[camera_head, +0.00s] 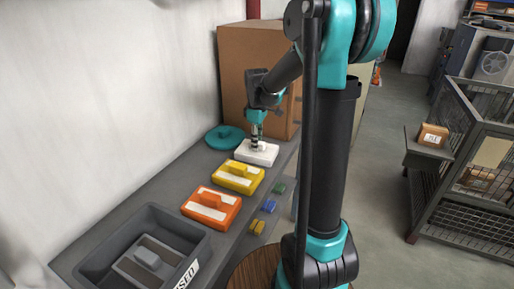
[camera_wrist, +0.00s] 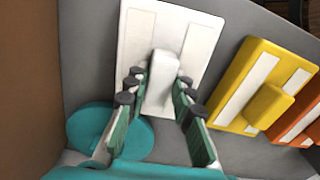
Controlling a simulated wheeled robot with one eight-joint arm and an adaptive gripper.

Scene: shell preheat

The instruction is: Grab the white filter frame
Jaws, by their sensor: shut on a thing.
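The white filter frame (camera_head: 257,153) lies flat on the grey bench, between the teal disc and the yellow frame. It also fills the upper middle of the wrist view (camera_wrist: 137,40), with a raised white block handle (camera_wrist: 161,80) at its centre. My gripper (camera_head: 256,146) points down over the frame. In the wrist view my gripper's fingers (camera_wrist: 158,84) stand on both sides of the handle and are shut on it. I cannot tell whether the frame is lifted off the bench.
A yellow frame (camera_head: 236,177) and an orange frame (camera_head: 211,206) lie nearer along the bench (camera_head: 173,195). A teal disc (camera_head: 224,137) sits behind left. A grey bin (camera_head: 98,264) holds a grey frame. A brown cabinet (camera_head: 243,65) stands at the far end.

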